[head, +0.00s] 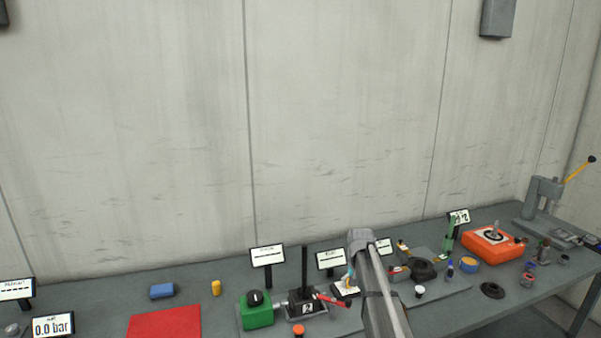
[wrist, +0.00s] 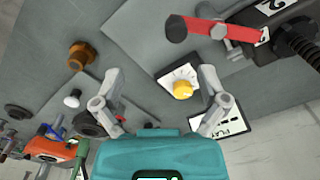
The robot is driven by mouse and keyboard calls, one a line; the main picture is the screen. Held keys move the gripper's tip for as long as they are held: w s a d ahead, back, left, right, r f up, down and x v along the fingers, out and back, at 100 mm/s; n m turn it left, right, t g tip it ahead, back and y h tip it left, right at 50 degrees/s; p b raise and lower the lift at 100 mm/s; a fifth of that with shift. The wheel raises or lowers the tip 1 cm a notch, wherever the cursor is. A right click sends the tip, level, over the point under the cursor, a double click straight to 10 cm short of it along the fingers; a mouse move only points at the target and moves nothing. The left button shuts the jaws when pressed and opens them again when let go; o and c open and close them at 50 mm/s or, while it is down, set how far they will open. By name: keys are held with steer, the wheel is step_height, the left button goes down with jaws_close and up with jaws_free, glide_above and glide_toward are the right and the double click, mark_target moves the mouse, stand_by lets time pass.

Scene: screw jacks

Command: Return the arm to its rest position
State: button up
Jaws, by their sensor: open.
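My arm (head: 376,290) reaches out over the bench in the head view, where my gripper's fingers do not show clearly. In the wrist view my gripper (wrist: 160,78) is open, with its two grey fingers spread wide and nothing between them held. Beyond the fingers lies a dial plate with a yellow knob (wrist: 183,90), closer to the right finger; I cannot tell how far below it is. A red-handled lever (wrist: 195,30) and a black screw jack (wrist: 300,42) show at the upper right; the jack also shows in the head view (head: 306,300), left of my arm.
A green box (head: 257,314) and a red mat (head: 165,322) lie left of the jack. Small display signs (head: 267,256) stand along the back. Right of my arm are a black ring (head: 424,271), an orange case (head: 487,240) and a grey press (head: 541,195). Above the bench is clear.

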steer(key=s+f+n+b, duration=0.1)
steer(key=s+f+b, duration=0.2)
steer(key=s, duration=0.7)
steer(key=s+a+f+n+b, duration=0.1)
steer(key=s+f+b, duration=0.2)
steer(key=s, duration=0.7)
steer(key=s+f+n+b, duration=0.1)
steer(key=s+f+b, duration=0.3)
steer(key=s, duration=0.6)
steer(key=shift+a, duration=0.25)
